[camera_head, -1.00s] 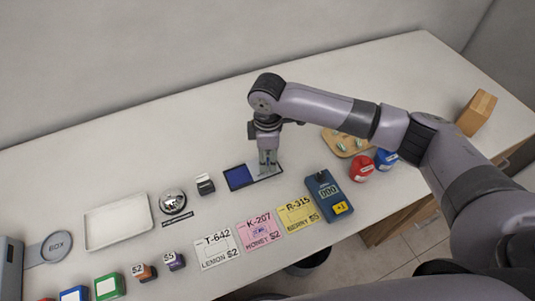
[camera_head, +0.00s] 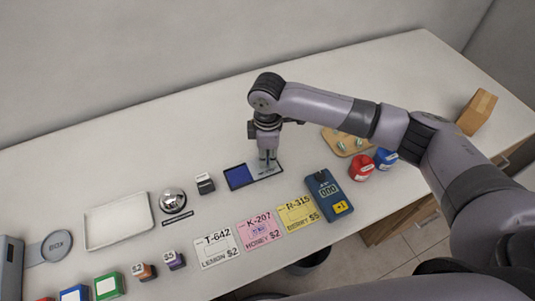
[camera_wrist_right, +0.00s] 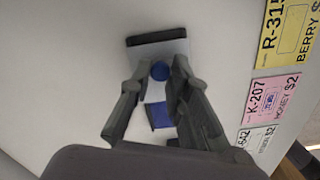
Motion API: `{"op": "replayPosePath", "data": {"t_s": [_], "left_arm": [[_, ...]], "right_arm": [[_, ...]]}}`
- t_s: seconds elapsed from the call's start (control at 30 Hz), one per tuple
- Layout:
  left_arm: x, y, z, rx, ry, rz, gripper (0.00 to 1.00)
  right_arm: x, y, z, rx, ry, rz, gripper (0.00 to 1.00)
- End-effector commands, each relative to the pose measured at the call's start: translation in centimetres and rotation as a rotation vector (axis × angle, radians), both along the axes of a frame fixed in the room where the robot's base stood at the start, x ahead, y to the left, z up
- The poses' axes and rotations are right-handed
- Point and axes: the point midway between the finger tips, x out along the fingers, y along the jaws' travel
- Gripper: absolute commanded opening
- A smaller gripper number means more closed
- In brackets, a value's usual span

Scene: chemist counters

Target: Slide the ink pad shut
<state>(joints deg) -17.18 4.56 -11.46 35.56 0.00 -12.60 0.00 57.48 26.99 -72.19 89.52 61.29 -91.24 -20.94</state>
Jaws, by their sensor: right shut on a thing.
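The ink pad (camera_head: 238,177) lies on the white counter in the head view, with its dark blue pad showing at the left end of a dark tray. The blue pad also shows in the wrist view (camera_wrist_right: 160,117). My right gripper (camera_head: 268,165) points down over the lid end. In the wrist view its fingers (camera_wrist_right: 157,77) are shut on the knob. The fingers hide part of the tray. My left gripper is not in view.
A black stamp (camera_head: 205,183) and a silver bell (camera_head: 173,200) stand left of the pad. Price cards (camera_head: 260,229) and a blue counter device (camera_head: 328,195) lie in front. Red (camera_head: 362,167) and blue (camera_head: 385,158) pots stand at right. The counter behind is clear.

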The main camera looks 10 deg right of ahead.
Motion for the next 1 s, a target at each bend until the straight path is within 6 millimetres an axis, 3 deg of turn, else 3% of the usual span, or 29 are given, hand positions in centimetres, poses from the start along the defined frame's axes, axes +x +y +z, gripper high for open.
{"op": "replayPosePath", "data": {"t_s": [0.37, 0.47, 0.7, 1.0], "left_arm": [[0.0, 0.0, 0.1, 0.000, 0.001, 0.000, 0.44], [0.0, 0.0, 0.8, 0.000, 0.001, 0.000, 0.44], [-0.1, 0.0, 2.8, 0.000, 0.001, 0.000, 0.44], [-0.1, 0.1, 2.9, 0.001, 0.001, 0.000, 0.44]], "right_arm": [[-0.1, 0.1, 0.0, 0.000, 0.001, 0.000, 0.00], [-0.3, 1.2, 0.3, 0.003, 0.004, 0.004, 0.00], [-1.2, 5.9, 0.3, 0.004, 0.005, 0.003, 0.00], [-1.5, 7.3, 0.0, 0.005, 0.003, 0.002, 0.00]]}}
